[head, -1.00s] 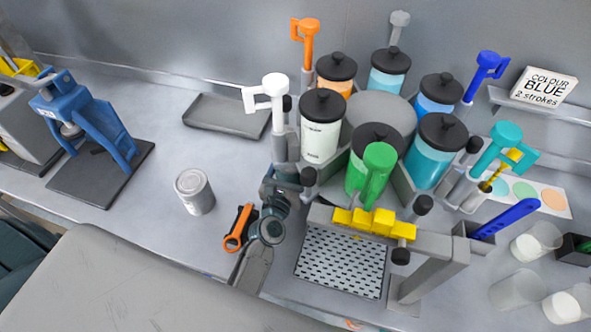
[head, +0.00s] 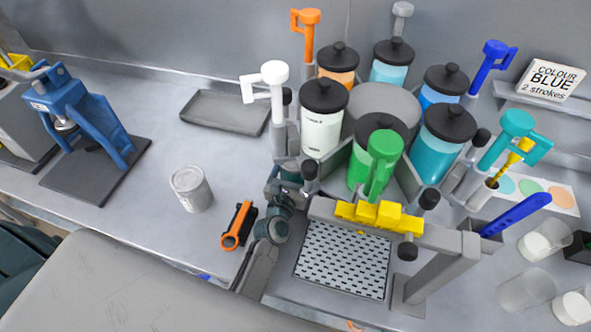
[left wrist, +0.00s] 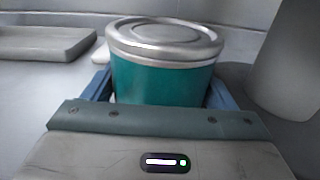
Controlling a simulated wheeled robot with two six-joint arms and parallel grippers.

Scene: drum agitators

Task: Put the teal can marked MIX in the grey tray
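In the left wrist view, the teal can (left wrist: 160,85) has a silver lid and stands between my left gripper's (left wrist: 158,98) blue fingers, which lie close against both sides. Its lower part is hidden by the gripper, and no MIX marking shows. In the head view, my left gripper (head: 285,187) is by the base of the white-handled agitator; the can is hidden there. The grey tray (head: 190,116) lies empty towards the back left, and it also shows at the left wrist view's left edge (left wrist: 45,53). My right gripper is out of view.
A silver can (head: 191,190) and an orange-handled tool (head: 237,226) are left of my arm. The agitator drums (head: 322,120) crowd the right, with a perforated drip tray (head: 343,262) in front. A blue press (head: 85,120) stands far left. Table between can and tray is clear.

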